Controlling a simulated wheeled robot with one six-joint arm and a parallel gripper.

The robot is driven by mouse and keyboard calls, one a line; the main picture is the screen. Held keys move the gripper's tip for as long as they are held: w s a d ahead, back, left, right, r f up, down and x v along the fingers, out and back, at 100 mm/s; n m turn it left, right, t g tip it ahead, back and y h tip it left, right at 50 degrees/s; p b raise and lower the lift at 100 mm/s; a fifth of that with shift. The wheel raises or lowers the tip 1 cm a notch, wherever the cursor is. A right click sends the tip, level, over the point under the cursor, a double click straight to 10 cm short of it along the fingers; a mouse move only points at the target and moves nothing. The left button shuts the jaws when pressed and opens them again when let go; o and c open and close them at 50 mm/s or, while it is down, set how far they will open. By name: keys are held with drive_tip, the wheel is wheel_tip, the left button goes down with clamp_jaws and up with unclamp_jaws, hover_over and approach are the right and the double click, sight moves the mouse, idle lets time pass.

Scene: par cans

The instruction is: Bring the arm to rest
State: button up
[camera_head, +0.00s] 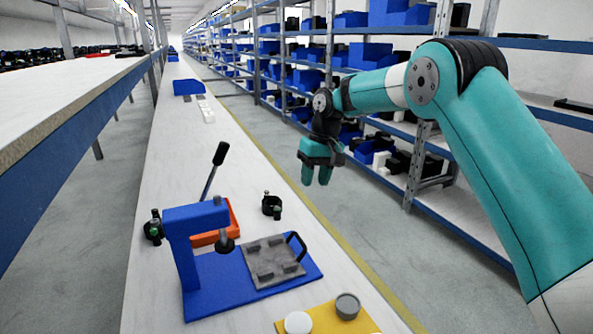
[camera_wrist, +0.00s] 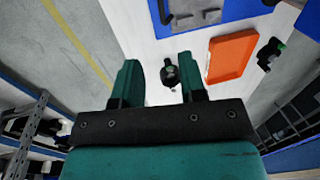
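My arm reaches in from the right in the head view. My gripper (camera_head: 318,172) hangs over the aisle floor beside the white bench (camera_head: 190,130), fingers pointing down. In the wrist view my gripper (camera_wrist: 157,65) has its two teal fingers spread apart with nothing held between them. A small black clamp-like part (camera_head: 271,206) stands on the bench; in the wrist view it (camera_wrist: 170,76) shows beyond the gap between the fingers, well below them.
On the bench stand a blue press (camera_head: 200,225) with a black lever, a grey plate (camera_head: 272,262), an orange tray (camera_head: 233,216), another black part (camera_head: 153,228) and a yellow mat (camera_head: 325,320) with a grey can (camera_head: 347,306) and white disc (camera_head: 298,322). Shelving (camera_head: 400,165) stands behind my arm.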

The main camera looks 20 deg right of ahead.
drive_tip(key=s+a+r+n+y+p, duration=0.1)
drive_tip(key=s+a+r+p, duration=0.15)
drive_tip(key=s+r, duration=0.55)
drive_tip(key=s+a+r+n+p, duration=0.2)
drive_tip(key=s+a+r, duration=0.3)
drive_tip(key=s, duration=0.5)
drive_tip(key=s+r+n+y+p, duration=0.1)
drive_tip(key=s+r+n+p, duration=0.1)
drive_tip(key=s, duration=1.9)
drive_tip(key=shift+s+d+p, duration=0.3)
drive_tip(key=shift+d+p, duration=0.15)
drive_tip(key=shift+p, duration=0.3)
